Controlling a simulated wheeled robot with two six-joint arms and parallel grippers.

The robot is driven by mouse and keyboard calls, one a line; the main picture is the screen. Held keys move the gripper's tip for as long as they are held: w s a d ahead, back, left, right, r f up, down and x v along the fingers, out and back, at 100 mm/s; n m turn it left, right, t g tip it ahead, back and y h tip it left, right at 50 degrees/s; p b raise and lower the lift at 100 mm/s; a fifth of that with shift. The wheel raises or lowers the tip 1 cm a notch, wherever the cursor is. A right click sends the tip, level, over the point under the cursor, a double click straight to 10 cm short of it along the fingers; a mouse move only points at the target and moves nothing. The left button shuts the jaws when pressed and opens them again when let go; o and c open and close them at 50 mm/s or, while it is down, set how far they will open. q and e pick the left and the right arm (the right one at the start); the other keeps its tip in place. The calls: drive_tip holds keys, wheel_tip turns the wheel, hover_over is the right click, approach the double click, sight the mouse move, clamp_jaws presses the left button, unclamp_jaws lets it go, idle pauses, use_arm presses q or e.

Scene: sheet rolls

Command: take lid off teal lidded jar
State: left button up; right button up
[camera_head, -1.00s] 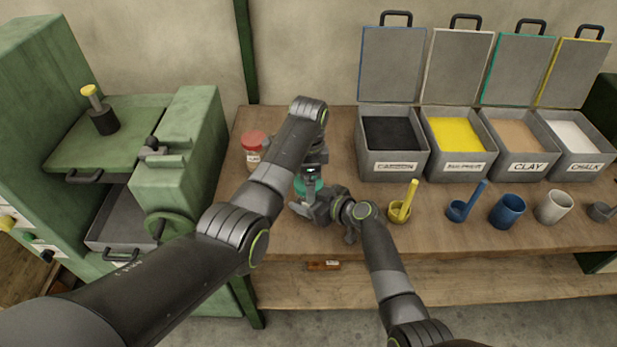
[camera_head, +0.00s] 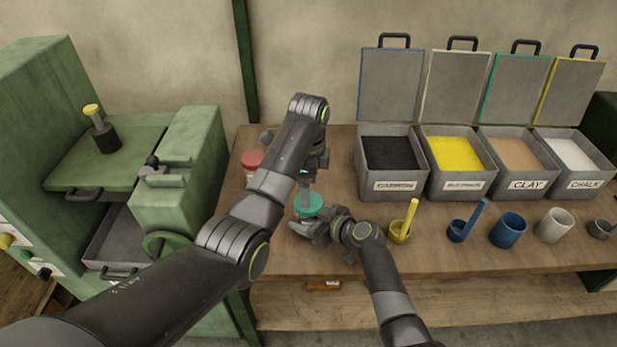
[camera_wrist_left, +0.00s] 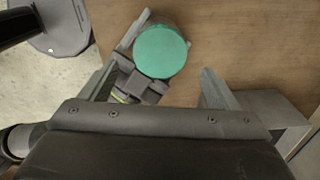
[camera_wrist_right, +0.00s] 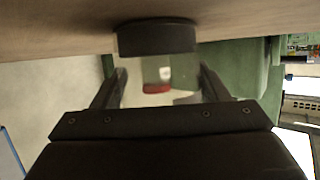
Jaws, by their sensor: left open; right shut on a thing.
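The teal lid (camera_head: 309,206) tops a jar upright near the table's front left. It also shows as a round disc in the left wrist view (camera_wrist_left: 161,52). My left gripper (camera_head: 307,188) is open above the lid; its fingertips (camera_wrist_left: 155,75) are apart from it. My right gripper (camera_head: 312,224) is shut on the jar's body from the front right. In the right wrist view, the picture is upside down; the jar's dark lower part (camera_wrist_right: 157,37) is near the table, and its see-through body lies between the fingers (camera_wrist_right: 164,78). The lid is out of that view.
A red-lidded jar (camera_head: 253,160) stands just behind and left, partly hidden by my left arm. A yellow scoop cup (camera_head: 399,232), blue scoop cup (camera_head: 458,231) and blue mug (camera_head: 508,230) stand to the right. Several open grey bins (camera_head: 391,183) line the back. A green machine (camera_head: 190,190) stands left.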

sight(308, 216)
use_arm(q)
drive_tip(key=m, duration=0.1)
drive_tip(key=r+m, duration=0.1)
drive_tip(key=m, duration=0.2)
drive_tip(key=shift+r, duration=0.3)
drive_tip(key=m, duration=0.3)
drive_tip(key=shift+r, duration=0.35)
drive_tip(key=shift+f, duration=3.9)
drive_tip(key=c, duration=1)
drive_tip(key=n, duration=0.9)
drive_tip(key=shift+n, duration=0.4)
